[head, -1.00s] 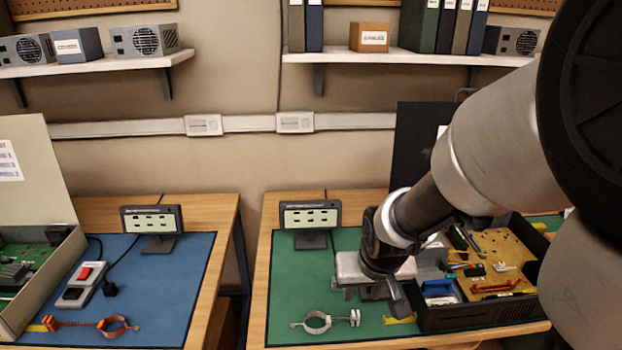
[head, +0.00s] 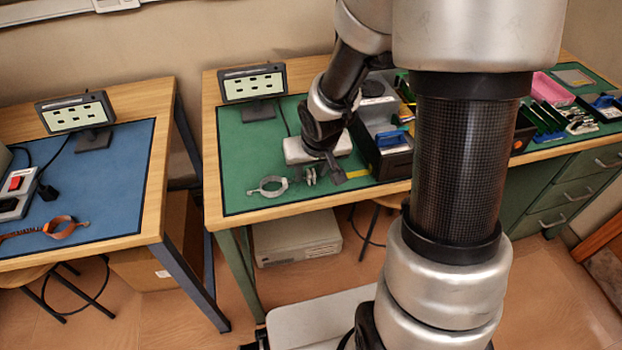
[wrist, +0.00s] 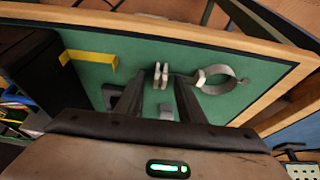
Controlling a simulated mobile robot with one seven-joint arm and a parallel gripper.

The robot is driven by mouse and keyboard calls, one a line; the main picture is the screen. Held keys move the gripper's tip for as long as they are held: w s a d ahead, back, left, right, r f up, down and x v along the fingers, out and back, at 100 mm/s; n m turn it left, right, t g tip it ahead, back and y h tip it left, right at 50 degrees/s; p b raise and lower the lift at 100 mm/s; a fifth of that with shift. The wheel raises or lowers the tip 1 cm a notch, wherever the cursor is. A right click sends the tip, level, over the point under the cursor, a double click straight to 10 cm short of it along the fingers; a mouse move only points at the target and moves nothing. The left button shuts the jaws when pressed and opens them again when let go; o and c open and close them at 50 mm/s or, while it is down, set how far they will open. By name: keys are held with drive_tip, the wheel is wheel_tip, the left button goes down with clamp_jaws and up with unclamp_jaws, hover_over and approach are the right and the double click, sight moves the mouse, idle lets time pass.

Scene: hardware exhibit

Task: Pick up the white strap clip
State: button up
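The white strap clip (head: 310,176) lies on the green mat (head: 240,165), near the front edge of the table. Its pale ring lies to the left of the small upright block end in the head view. In the wrist view the block end (wrist: 161,75) shows beyond the fingertips, in line with the gap between them, and the ring is to its right, partly behind the right finger. My gripper (wrist: 158,82) is open and empty, with the fingers pointing toward the clip. In the head view my gripper (head: 322,165) is over the mat just behind the clip, apparently not touching it.
A yellow strip (wrist: 88,62) lies beside the clip, near a dark open case (head: 385,165) with several parts. A small display (head: 252,84) stands at the back of the mat. An orange strap clip (head: 62,226) lies on the blue mat of the left table.

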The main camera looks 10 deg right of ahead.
drive_tip(key=shift+w+f, duration=0.1)
drive_tip(key=shift+f, duration=0.05)
drive_tip(key=shift+c, duration=0.2)
drive_tip(key=c, duration=0.9)
drive_tip(key=shift+o, duration=0.2)
